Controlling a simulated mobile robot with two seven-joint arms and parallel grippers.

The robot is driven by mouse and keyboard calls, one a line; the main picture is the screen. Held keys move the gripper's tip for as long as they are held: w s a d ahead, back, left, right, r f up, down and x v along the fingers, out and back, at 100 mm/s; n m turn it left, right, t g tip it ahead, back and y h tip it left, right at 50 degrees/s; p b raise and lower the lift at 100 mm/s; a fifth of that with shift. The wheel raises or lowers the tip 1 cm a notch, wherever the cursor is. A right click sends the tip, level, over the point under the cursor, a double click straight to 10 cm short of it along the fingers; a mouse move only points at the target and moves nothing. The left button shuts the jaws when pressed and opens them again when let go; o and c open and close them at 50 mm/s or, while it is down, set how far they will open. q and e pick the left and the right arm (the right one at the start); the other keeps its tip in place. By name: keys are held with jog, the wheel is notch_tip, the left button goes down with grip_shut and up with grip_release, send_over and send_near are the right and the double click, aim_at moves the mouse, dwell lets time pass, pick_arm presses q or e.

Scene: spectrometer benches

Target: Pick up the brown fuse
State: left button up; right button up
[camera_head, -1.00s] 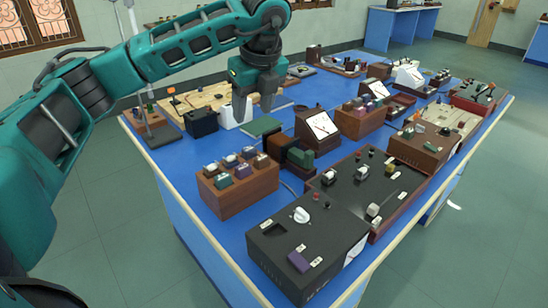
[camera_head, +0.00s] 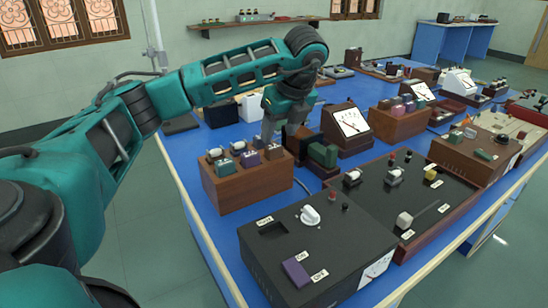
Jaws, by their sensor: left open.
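A wooden fuse box (camera_head: 245,189) stands on the blue bench with several coloured fuses in its top. A brown fuse (camera_head: 273,152) appears to sit at the box's back right corner, next to a purple fuse (camera_head: 250,159). My left gripper (camera_head: 279,139) is open and points down, just above and behind that corner in the picture. No fuse shows between its fingers. The fingertips partly overlap the box's back edge, so I cannot tell whether they touch anything. My right gripper is not in view.
A black instrument (camera_head: 315,245) with a white knob stands at the front. A dark panel (camera_head: 400,205) with switches lies right of it. A dark green block (camera_head: 322,155) and a meter (camera_head: 348,128) stand close right of my gripper.

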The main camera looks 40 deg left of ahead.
aim_at(276, 148)
pick_arm(q)
jog(key=x, duration=0.5)
jog(key=shift+w+f, duration=0.1)
jog(key=shift+f, duration=0.25)
jog(key=shift+c, duration=0.2)
jog(key=c, duration=0.8)
jog(key=shift+r, duration=0.1)
